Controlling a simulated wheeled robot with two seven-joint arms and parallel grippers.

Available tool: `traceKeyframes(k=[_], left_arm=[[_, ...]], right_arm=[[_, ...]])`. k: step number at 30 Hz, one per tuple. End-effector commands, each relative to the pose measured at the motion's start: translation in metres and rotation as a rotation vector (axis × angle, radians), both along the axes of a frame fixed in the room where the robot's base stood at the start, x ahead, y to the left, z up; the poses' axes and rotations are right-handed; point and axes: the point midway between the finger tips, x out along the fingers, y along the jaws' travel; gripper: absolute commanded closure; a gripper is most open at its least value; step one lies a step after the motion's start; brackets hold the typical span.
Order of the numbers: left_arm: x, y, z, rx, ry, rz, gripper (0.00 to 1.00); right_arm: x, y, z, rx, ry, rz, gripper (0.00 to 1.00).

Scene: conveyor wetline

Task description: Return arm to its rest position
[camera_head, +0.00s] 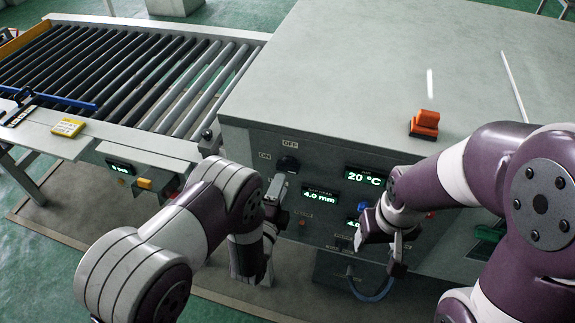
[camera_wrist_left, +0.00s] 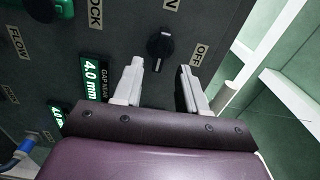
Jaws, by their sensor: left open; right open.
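My left gripper (camera_head: 276,188) is in front of the machine's control panel, at its left part. In the left wrist view the two pale fingers of the left gripper (camera_wrist_left: 160,85) are apart with nothing between them. A black rotary knob (camera_wrist_left: 160,48) with ON and OFF labels lies just beyond the fingertips; the knob (camera_head: 288,165) also shows in the head view. I cannot tell whether they touch. My right gripper (camera_head: 388,262) is open in front of the panel's right part, below the displays. Nothing shows in its grip.
The grey machine (camera_head: 350,60) fills the middle and right, with an orange object (camera_head: 424,124) on top. Its panel displays read 20 °C and 4.0 mm. A roller conveyor (camera_head: 130,75) stands at the left, with a yellow block (camera_head: 68,127) on its edge. A blue hose hangs near the right gripper.

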Motion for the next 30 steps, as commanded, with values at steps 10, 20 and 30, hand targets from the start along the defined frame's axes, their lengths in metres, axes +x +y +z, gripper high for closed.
traceKeyframes(k=[10, 20, 30], left_arm=[[-0.011, 0.004, 0.0, -0.001, -0.002, 0.001, 0.58], [-0.011, 0.004, -0.004, -0.044, 0.032, 0.001, 0.58], [-0.108, 0.059, -0.105, -0.562, 1.284, 0.619, 0.58]], right_arm=[[0.0, 0.0, 0.002, 0.0, 0.0, 0.0, 0.34], [0.0, 0.0, 0.002, 0.0, 0.0, 0.0, 0.34], [0.0, 0.0, -0.014, 0.0, 0.0, 0.0, 0.34]])
